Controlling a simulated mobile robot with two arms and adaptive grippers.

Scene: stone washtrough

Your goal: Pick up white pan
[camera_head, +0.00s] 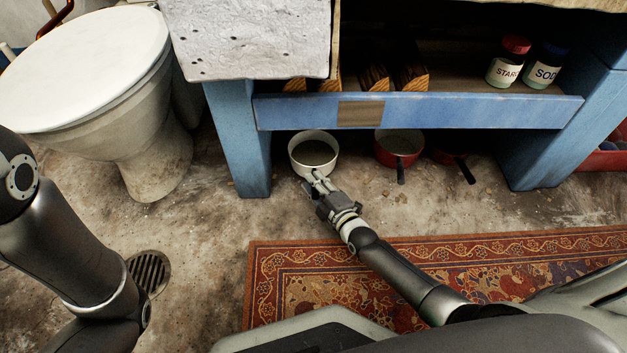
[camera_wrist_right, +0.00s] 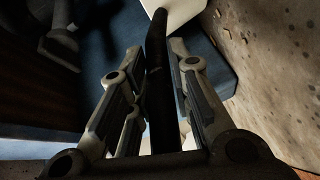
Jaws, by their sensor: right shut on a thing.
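The white pan (camera_head: 313,146) has a pale rim and a dark inside. It sits on the floor under the front edge of the blue bench, upright as far as I can see. My right gripper (camera_head: 314,178) reaches its near side, where the handle is. In the right wrist view the dark handle (camera_wrist_right: 158,75) runs between the two fingers of my right gripper (camera_wrist_right: 158,85), and the pan's white wall (camera_wrist_right: 178,12) shows at the top. The gripper is shut on this handle. My left arm shows at the left, but its gripper is out of view.
A red pan (camera_head: 385,151) and another dark-handled pan (camera_head: 456,160) stand to the right under the bench. The blue bench leg (camera_head: 238,140) is close on the left, and the blue rail (camera_head: 470,112) passes above. A patterned rug (camera_head: 440,262) lies in front.

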